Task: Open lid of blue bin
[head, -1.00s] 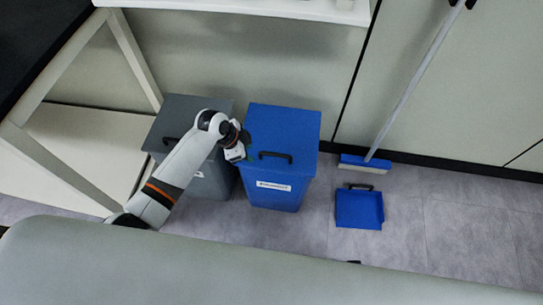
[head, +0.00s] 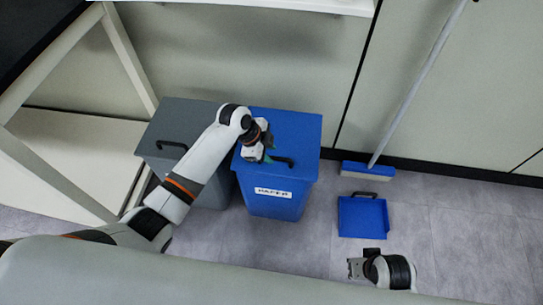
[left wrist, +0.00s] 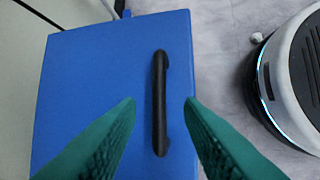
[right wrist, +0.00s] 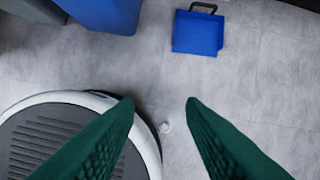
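The blue bin (head: 275,198) stands on the floor with its blue lid (head: 291,130) closed. A black bar handle (head: 283,162) sits near the lid's front edge. My left gripper (head: 268,157) is over the lid, beside the handle. In the left wrist view, the lid (left wrist: 95,75) fills the middle and the handle (left wrist: 159,100) shows between the two green fingers (left wrist: 160,102), which are open. I cannot tell whether they touch the handle. My right gripper (head: 357,268) is low at the right; in the right wrist view its fingers (right wrist: 160,102) are open and empty.
A grey bin (head: 167,133) stands directly left of the blue bin. A blue dustpan (head: 363,217) and a broom (head: 368,171) are to the right. A white frame table (head: 75,150) is at the left.

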